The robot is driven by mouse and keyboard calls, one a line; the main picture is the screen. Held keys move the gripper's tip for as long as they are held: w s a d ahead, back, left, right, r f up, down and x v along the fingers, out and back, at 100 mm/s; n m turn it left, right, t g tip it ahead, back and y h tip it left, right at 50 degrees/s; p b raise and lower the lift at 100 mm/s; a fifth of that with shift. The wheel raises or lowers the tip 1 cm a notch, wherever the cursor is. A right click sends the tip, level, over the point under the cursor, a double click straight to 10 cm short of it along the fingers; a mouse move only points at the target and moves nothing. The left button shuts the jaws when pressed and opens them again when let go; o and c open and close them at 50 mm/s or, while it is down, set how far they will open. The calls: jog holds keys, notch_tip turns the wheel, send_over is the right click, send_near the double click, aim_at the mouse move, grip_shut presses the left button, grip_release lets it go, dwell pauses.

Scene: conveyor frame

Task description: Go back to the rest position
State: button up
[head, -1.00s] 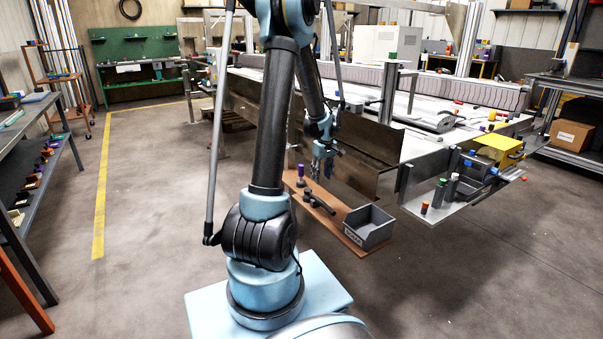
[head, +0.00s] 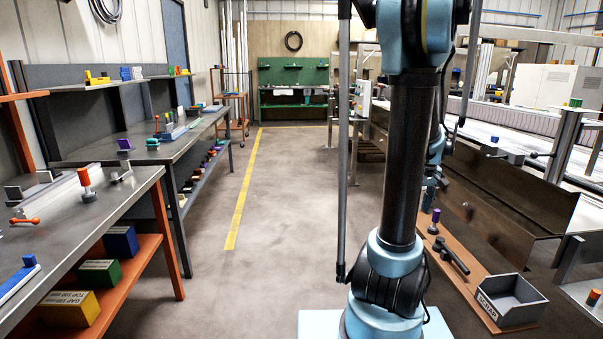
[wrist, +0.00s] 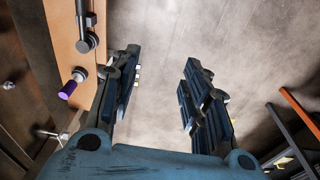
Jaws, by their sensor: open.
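My gripper (wrist: 160,85) is open in the wrist view. Its two dark blue fingers stand well apart, with nothing between them but bare grey floor below. In the head view my upright arm hides most of the gripper; only a bit of blue-grey linkage shows at the arm's right edge. To the left of the fingers in the wrist view is a brown board (wrist: 64,22) holding a purple-capped piece (wrist: 68,90) and a dark rod-like tool (wrist: 87,38). The gripper is apart from both pieces.
The brown board (head: 462,286) carries a grey bin (head: 512,299) beside the conveyor frame (head: 500,210). Workbenches (head: 100,190) with small coloured parts line the left. A yellow line (head: 243,190) marks the open floor between. A green bench (head: 293,90) stands at the back.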

jog(key=s+a+r, duration=0.2)
jog(key=s+a, duration=0.7)
jog(key=a, duration=0.4)
jog(key=s+a+f, duration=0.4)
jog(key=s+a, duration=0.4)
jog(key=s, duration=0.3)
jog(key=shift+a+f+t, duration=0.2)
jog(key=shift+f+t, duration=0.15)
jog(key=shift+t, duration=0.05)
jog(key=shift+c, duration=1)
jog(key=shift+s, duration=0.1)
